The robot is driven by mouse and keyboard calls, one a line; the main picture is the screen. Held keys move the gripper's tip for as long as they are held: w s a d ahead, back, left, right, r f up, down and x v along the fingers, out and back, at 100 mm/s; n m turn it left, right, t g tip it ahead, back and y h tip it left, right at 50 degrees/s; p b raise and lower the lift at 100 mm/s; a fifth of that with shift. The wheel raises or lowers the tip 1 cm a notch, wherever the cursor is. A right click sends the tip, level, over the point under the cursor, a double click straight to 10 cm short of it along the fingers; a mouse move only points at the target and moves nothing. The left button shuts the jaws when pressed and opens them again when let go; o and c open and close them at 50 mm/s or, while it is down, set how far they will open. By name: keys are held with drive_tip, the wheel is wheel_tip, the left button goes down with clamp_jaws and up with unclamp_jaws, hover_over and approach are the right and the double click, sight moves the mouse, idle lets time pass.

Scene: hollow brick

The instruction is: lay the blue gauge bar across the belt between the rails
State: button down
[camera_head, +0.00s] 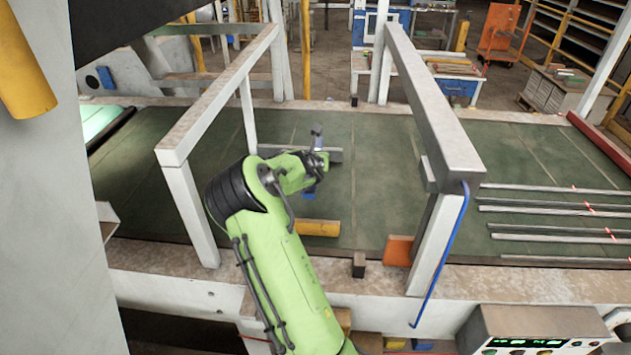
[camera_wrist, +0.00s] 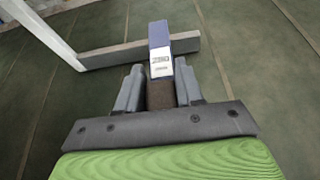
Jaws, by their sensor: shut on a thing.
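The blue gauge bar (camera_wrist: 160,35) has a white label and a brown middle section, and my gripper (camera_wrist: 158,92) is shut on that section. In the head view the bar's blue end (camera_head: 310,193) shows beneath my gripper (camera_head: 318,165), which is over the green belt (camera_head: 380,150). A grey rail-like bar (camera_wrist: 105,58) lies beyond the gripper in the wrist view, and the blue end overlaps it in the picture. I cannot tell whether they touch. The same grey bar (camera_head: 335,155) shows behind my gripper in the head view.
White frames stand left (camera_head: 215,95) and right (camera_head: 435,115) of my arm. Several metal bars (camera_head: 550,208) lie at the right. The belt between the frames is mostly clear.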

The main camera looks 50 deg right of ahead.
wheel_tip(320, 180, down, 9)
drive_tip(key=shift+f, duration=0.3)
drive_tip(key=shift+s+a, duration=0.1)
drive_tip(key=shift+a, duration=0.05)
drive_tip(key=c, duration=0.7)
unclamp_jaws()
drive_tip(key=shift+f, duration=0.1)
drive_tip(key=shift+c, duration=0.2)
